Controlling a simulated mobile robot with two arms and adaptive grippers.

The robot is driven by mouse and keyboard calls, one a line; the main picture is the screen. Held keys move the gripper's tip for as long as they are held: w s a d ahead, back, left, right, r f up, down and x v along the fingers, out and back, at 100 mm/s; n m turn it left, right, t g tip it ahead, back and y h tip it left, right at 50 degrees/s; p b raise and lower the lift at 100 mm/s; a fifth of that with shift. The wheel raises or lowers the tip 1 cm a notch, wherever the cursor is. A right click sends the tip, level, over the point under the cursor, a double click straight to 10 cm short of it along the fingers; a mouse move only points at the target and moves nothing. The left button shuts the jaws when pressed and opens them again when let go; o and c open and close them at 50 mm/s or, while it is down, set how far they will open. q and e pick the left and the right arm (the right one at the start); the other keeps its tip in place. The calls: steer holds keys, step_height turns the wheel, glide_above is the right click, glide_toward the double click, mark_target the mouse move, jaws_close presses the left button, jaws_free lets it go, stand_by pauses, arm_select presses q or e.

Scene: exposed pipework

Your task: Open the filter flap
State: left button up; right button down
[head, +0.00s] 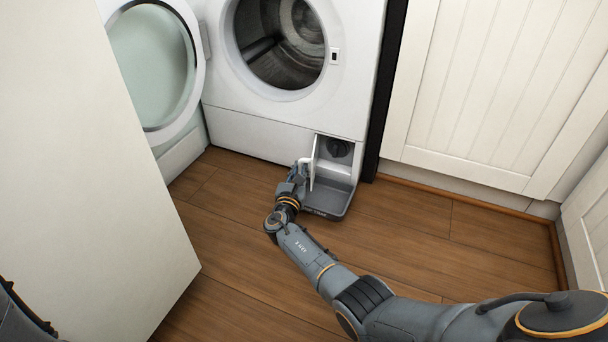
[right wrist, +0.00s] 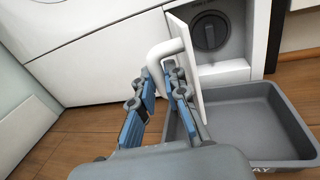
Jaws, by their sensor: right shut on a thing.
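The filter flap (head: 314,163) is a small white panel at the lower right of the washing machine's front. It stands swung outward, hinged at its left side, and shows edge-on in the head view. In the right wrist view the flap (right wrist: 187,62) carries a white bar handle (right wrist: 172,47). My right gripper (head: 303,168) is at the flap's left, and its blue-padded fingers (right wrist: 160,72) are shut on the handle. Behind the flap, the recess shows a dark round filter cap (right wrist: 210,31). My left gripper is out of view.
A grey tray (head: 338,200) lies on the wooden floor below the recess. The washing machine's round door (head: 152,62) stands open at the left. A pale panel (head: 90,180) blocks the left side. White cupboards (head: 480,90) stand at the right; floor between is clear.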

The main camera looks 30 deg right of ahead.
steer(key=shift+a, duration=0.15)
stand_by(0.3)
steer(key=c, duration=1.3)
jaws_free()
steer(key=shift+c, duration=0.2)
